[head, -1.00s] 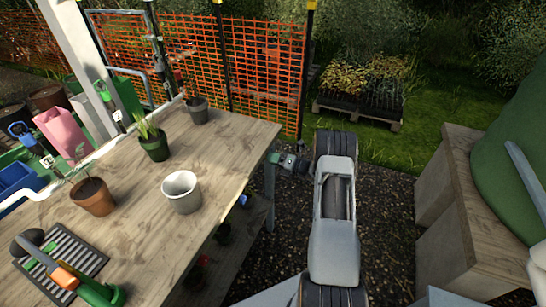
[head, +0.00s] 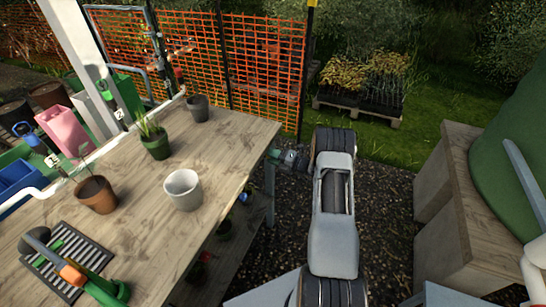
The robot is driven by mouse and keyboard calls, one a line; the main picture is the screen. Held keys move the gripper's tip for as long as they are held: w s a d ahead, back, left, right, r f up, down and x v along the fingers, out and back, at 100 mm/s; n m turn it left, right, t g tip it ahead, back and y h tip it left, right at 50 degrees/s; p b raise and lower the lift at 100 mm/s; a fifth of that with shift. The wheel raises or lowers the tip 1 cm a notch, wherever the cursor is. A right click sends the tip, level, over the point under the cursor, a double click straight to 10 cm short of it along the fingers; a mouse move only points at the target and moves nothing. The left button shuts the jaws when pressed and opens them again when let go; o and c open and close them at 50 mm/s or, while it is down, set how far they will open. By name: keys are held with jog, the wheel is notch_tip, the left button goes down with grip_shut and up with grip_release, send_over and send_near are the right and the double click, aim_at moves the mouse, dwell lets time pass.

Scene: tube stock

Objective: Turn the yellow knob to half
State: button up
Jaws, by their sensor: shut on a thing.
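My gripper (head: 279,157) is at the end of my grey and black arm, at the far right corner of the wooden table (head: 238,133). It is small and dark in the head view, and its fingertips are hard to make out. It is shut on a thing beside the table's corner. I cannot make out the yellow knob or its setting; the gripper and the table edge hide that spot.
The table bears a white pot (head: 183,190), a brown pot (head: 97,195), a potted plant (head: 152,138), a dark pot (head: 198,108) and a black tray (head: 66,262). Orange mesh fence (head: 262,70) stands behind. A wooden box (head: 447,195) stands right; gravel lies between.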

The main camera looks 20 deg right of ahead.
jog(key=o, duration=0.9)
jog(key=shift+d, duration=0.1)
jog(key=b+v, duration=0.1)
jog(key=v, duration=1.2)
jog(key=shift+s+d, duration=0.25)
jog(key=shift+s, duration=0.05)
